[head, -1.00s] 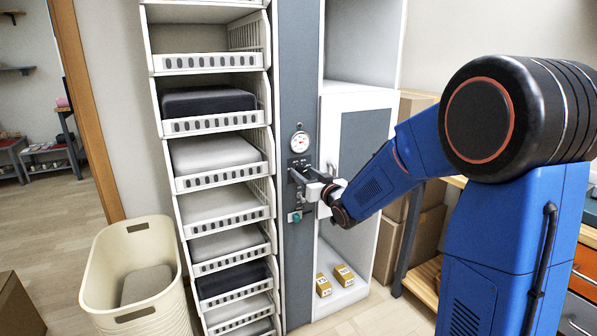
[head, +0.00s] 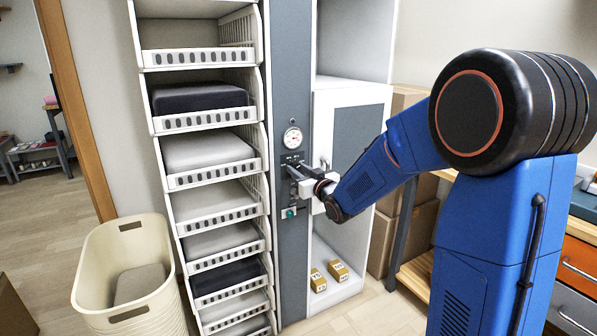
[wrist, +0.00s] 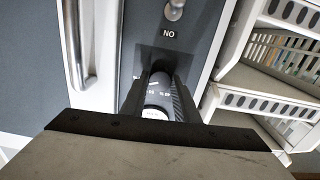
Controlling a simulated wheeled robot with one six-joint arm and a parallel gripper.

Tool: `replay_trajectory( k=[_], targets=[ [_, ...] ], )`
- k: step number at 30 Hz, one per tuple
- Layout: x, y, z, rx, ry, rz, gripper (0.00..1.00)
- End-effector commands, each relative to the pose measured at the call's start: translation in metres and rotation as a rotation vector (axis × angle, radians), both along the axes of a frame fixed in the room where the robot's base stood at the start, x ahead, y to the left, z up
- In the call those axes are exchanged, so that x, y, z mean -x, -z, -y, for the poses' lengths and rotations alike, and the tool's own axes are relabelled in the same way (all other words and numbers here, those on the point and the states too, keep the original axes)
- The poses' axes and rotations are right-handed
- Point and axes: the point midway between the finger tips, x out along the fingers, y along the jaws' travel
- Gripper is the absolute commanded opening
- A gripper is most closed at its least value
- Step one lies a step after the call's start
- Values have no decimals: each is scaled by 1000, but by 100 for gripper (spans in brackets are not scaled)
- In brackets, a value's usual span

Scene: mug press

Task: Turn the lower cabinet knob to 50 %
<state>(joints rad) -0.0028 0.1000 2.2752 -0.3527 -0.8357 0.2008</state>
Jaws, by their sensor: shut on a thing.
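My gripper (head: 297,175) is at the panel on the grey cabinet column, below the round dial gauge (head: 292,138). In the wrist view its two dark fingers (wrist: 158,100) are shut on a dark knob (wrist: 157,78), one finger on each side. Pale scale marks show around the knob, too small and covered to read the setting. In the head view my gripper hides most of the knob. I cannot tell from the frames whether it is the lower knob.
A small fitting with a teal part (head: 290,212) sits below my gripper. A metal knob (wrist: 174,9) beside a "NO" label shows in the wrist view. A white door with a handle (wrist: 80,45) is close by. White basket shelves (head: 210,145) stand left of the column.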

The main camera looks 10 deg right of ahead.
Motion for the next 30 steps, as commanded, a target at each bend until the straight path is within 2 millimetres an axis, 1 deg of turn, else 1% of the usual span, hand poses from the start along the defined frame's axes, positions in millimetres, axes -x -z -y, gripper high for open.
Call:
replay_trajectory(
  k=[18, 24, 30],
  targets=[
    [0, 0, 0, 496, 0, 134, 5],
    [0, 0, 0, 621, 0, 168, 5],
    [0, 0, 0, 700, 0, 189, 5]
  ],
)
